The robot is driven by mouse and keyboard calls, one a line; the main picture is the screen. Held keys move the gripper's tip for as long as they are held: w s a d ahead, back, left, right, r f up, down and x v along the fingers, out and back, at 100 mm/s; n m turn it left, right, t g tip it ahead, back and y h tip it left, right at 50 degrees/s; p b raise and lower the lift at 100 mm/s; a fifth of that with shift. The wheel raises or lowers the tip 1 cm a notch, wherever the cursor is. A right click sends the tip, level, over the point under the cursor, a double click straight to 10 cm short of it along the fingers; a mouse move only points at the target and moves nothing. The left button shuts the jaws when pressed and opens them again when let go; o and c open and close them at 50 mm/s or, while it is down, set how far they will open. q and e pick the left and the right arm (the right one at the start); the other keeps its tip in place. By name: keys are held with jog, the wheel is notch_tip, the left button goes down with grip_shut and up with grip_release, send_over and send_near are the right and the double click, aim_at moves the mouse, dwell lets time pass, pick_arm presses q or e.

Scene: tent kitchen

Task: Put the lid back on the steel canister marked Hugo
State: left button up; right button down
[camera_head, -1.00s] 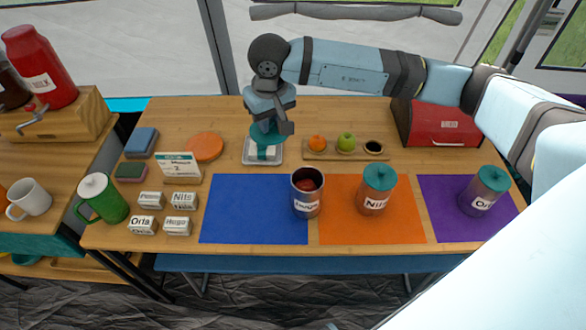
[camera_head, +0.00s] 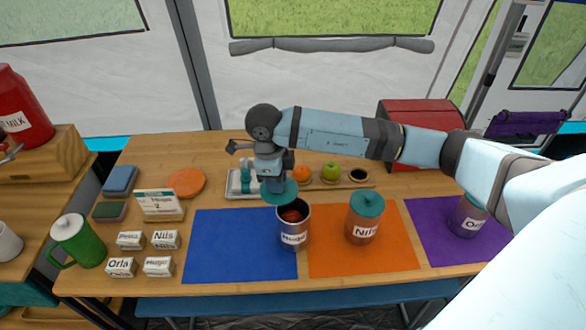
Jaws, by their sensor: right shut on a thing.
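The steel canister marked Hugo (camera_head: 293,238) stands upright and open near the seam of the blue and orange mats. A round red thing (camera_head: 291,216) shows inside it. My right gripper (camera_head: 273,182) is shut on a teal lid (camera_head: 281,194) and holds it at the canister's back left. In the picture the lid overlaps the canister's far rim; I cannot tell whether they touch. The opening is mostly uncovered. My left gripper is not in view.
A lidded canister marked Nils (camera_head: 363,228) stands to the right on the orange mat (camera_head: 400,262), another (camera_head: 467,216) on the purple mat (camera_head: 425,222). Behind are a white tray (camera_head: 233,188) and a board with an orange and a green apple (camera_head: 331,171). The blue mat (camera_head: 235,245) is bare at left.

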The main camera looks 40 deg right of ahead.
aim_at(293, 188)
jog(key=m, duration=0.2)
jog(key=s+m+p, duration=0.1)
jog(key=m, duration=0.1)
jog(key=d+r+m, duration=0.1)
jog(key=shift+s+d+m+y, duration=0.1)
jog(key=shift+s+m+y, duration=0.05)
jog(key=shift+m+y, duration=0.2)
jog(key=m, duration=0.2)
jog(key=s+m+p, duration=0.1)
jog(key=m, duration=0.1)
jog(key=d+m+p, duration=0.1)
jog(key=m, duration=0.1)
jog(key=shift+s+d+r+y, duration=0.1)
jog(key=shift+s+r+y, duration=0.05)
jog(key=shift+r+y, duration=0.15)
jog(key=shift+s+d+m, duration=0.1)
jog(key=shift+m, duration=0.85)
jog(key=shift+f+b, duration=0.3)
jog(key=shift+f, duration=0.25)
notch_tip(293, 188, down, 4)
jog(key=b, duration=0.3)
jog(key=shift+f, duration=0.25)
jog(key=shift+f+b, duration=0.3)
jog(key=shift+f, duration=0.15)
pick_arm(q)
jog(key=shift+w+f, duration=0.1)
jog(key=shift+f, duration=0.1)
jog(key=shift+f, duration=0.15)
pick_arm(e)
jog(key=shift+f, duration=0.2)
